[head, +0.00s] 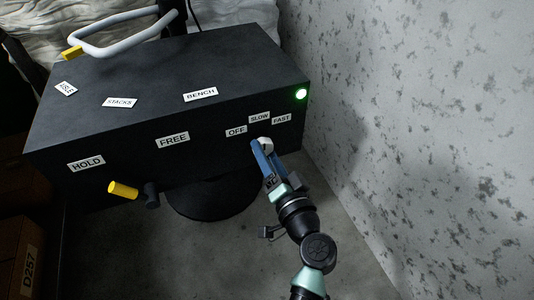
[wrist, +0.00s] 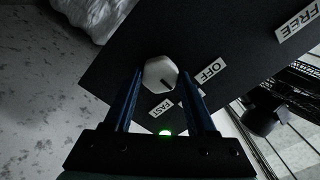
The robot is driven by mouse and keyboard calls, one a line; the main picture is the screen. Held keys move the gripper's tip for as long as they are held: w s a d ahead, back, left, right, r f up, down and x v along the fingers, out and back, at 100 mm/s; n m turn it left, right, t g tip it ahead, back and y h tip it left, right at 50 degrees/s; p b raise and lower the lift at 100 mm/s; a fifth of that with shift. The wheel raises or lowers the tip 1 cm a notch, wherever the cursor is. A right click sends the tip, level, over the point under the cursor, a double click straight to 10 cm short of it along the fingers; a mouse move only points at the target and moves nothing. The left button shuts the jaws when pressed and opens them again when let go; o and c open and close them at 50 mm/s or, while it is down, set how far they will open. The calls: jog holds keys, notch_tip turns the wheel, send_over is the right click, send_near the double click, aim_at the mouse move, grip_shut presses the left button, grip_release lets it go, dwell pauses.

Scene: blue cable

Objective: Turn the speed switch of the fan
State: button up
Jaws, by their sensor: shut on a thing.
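The fan's speed switch is a white faceted knob (head: 266,145) on the front of a black box (head: 130,145). OFF (head: 236,131), SLOW (head: 259,118) and FAST (head: 281,119) labels sit around it. My gripper (head: 263,146) is shut on the knob, its blue fingers on either side. In the wrist view the knob (wrist: 160,73) sits between the fingertips of my gripper (wrist: 160,82). A dark mark on its face points toward the gap between OFF (wrist: 208,70) and FAST (wrist: 162,108). My right finger hides the SLOW label there.
A green light (head: 301,94) glows on the box's right end. A yellow-tipped lever (head: 123,190) sticks out at lower left, by HOLD and FREE labels. A white bar handle (head: 120,45) stands on top. A speckled wall (head: 430,110) is close on the right.

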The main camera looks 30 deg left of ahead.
jog(key=o, duration=1.4)
jog(key=shift+c, duration=0.2)
jog(key=p+v, duration=0.3)
jog(key=v, duration=1)
jog(key=shift+p, duration=0.35)
